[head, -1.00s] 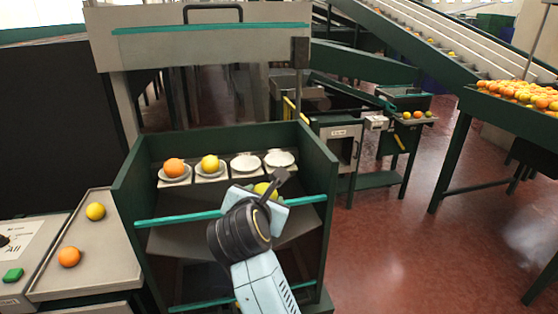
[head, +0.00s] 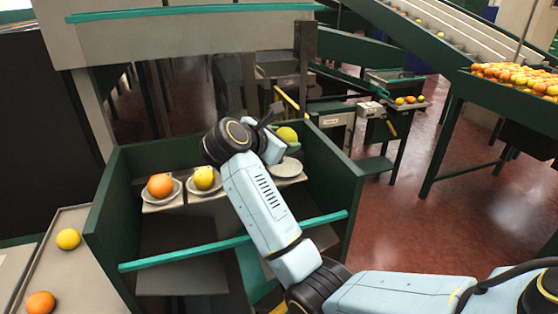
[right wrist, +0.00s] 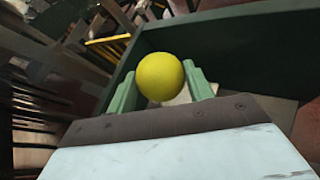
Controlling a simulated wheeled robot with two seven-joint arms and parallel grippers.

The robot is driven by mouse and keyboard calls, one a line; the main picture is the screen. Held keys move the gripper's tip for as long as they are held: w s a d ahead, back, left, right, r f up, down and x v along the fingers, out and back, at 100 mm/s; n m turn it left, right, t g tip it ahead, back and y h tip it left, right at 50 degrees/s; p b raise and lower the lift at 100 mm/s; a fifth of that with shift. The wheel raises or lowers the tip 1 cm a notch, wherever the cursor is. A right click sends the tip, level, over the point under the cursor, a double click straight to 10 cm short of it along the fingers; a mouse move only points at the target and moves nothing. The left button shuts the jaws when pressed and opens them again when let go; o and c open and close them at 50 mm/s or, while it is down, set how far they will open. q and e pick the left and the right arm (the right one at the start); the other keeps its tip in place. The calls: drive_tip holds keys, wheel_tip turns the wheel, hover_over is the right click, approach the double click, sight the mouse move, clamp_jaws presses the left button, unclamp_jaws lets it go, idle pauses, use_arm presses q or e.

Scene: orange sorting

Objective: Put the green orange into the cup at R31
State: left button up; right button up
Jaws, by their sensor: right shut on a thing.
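The green orange (head: 287,134) is yellow-green in the head view and shows between two green fingers in the right wrist view (right wrist: 160,77). My right gripper (head: 276,136) is shut on it and holds it above the right end of the row of white cups. The rightmost cup (head: 288,169) is empty, below and apart from the fruit. The cup to its left is hidden behind my right arm. I cannot read which cup is R31. My left gripper is not in view.
The two left cups hold an orange fruit (head: 160,186) and a yellow fruit (head: 205,178). Green side walls (head: 335,178) and a teal bar (head: 180,256) bound the bin. A yellow fruit (head: 68,239) and an orange one (head: 40,303) lie on the left tray.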

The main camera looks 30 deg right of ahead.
sight(282, 174)
drive_tip(key=shift+s+f, duration=0.25)
drive_tip(key=shift+f, duration=0.8)
wheel_tip(282, 174, down, 4)
drive_tip(key=shift+w+r+p, duration=0.1)
drive_tip(key=shift+p, duration=0.2)
drive_tip(key=shift+f+b, duration=0.3)
drive_tip(key=shift+f, duration=0.05)
drive_tip(key=o, duration=1)
drive_tip(key=shift+r, duration=0.1)
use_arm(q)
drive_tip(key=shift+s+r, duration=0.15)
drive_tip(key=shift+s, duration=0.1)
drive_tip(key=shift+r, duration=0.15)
use_arm(e)
drive_tip(key=shift+r, duration=0.1)
